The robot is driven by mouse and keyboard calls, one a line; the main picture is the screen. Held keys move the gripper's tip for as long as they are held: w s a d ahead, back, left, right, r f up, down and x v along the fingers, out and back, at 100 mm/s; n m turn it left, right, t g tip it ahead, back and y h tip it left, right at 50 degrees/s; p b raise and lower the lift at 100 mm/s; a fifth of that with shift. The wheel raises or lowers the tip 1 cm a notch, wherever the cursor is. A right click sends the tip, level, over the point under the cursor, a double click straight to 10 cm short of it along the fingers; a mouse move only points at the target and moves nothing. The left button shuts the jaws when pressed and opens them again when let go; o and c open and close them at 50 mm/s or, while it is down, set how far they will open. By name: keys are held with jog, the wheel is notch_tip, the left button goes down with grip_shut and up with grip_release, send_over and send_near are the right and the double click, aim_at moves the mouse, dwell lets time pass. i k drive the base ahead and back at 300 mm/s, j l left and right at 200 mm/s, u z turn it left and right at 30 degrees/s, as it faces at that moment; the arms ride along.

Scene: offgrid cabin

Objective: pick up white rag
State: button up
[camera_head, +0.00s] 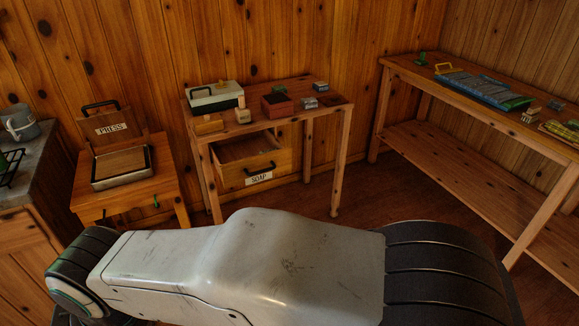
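I cannot make out a white rag in the head view. My own pale grey arm link, with dark ribbed joints, fills the bottom of the picture. My gripper does not show, so its state and what it may hold are hidden. The middle wooden table (277,119) holds several small items, none clearly a rag. Among them are a whitish box with a dark handle (214,98) and a small pale block (243,116).
An open drawer labelled SOAP (256,171) sits under the middle table. A stand with a lidded PRESS (122,163) is at left, beside a counter with a grey mug (19,123). A long bench (404,73) with a blue rack (483,88) is at right. Some floor (375,200) shows clear between.

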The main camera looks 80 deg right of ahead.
aim_at(306, 103)
jog(key=z, duration=2.3)
